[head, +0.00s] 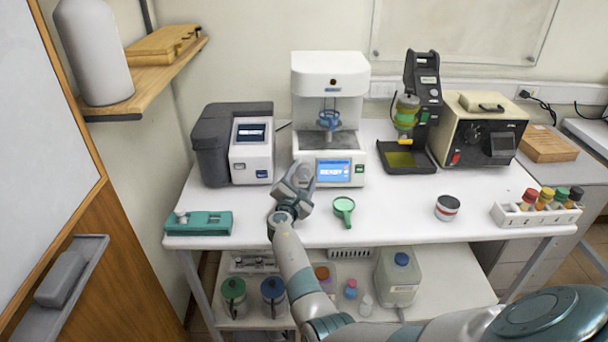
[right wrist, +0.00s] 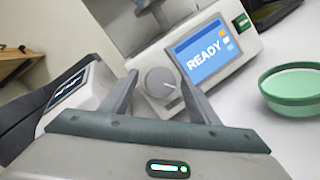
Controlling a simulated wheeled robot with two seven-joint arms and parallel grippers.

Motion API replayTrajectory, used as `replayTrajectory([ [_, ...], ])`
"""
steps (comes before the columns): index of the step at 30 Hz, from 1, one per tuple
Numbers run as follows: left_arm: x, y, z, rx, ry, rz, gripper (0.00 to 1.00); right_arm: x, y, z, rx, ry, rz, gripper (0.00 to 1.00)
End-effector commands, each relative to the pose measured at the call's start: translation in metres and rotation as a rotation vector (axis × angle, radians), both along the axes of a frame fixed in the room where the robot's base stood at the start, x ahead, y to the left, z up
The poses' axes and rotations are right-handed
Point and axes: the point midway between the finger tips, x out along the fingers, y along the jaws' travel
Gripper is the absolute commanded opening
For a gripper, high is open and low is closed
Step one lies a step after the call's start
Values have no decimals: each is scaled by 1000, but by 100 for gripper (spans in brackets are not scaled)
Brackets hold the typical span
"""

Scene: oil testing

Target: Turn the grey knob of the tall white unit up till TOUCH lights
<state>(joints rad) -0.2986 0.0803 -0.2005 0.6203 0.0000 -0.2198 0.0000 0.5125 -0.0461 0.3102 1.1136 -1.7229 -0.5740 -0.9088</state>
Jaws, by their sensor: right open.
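The tall white unit (head: 330,70) stands at the back middle of the table. Its lit blue screen (right wrist: 203,50) reads READY in the right wrist view. Its round grey knob (right wrist: 161,82) is left of the screen, with a pale mark toward its right side. My right gripper (head: 303,180) is open in front of the unit's lower left. In the right wrist view its fingers (right wrist: 150,65) spread to either side of the knob, with a gap visible around it. I cannot tell how far the fingertips are from the panel. My left gripper is not in view.
A grey-and-white device (head: 250,150) stands left of the unit. A black stand (head: 422,100) and a beige box device (head: 480,130) stand right. A green dish with a handle (head: 344,207) lies near the gripper. A teal block (head: 200,223) sits front left.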

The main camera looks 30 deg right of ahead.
Motion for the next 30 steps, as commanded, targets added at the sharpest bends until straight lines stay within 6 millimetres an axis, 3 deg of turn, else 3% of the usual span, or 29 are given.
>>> replayTrajectory([
  [3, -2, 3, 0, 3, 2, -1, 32, 0, 0, 0, 0, 0, 0, 53],
  [8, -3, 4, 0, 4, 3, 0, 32, 0, 0, 0, 0, 0, 0, 15],
  [30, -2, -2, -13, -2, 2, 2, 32, 1, 0, 2, 231, -142, -72, 14],
])
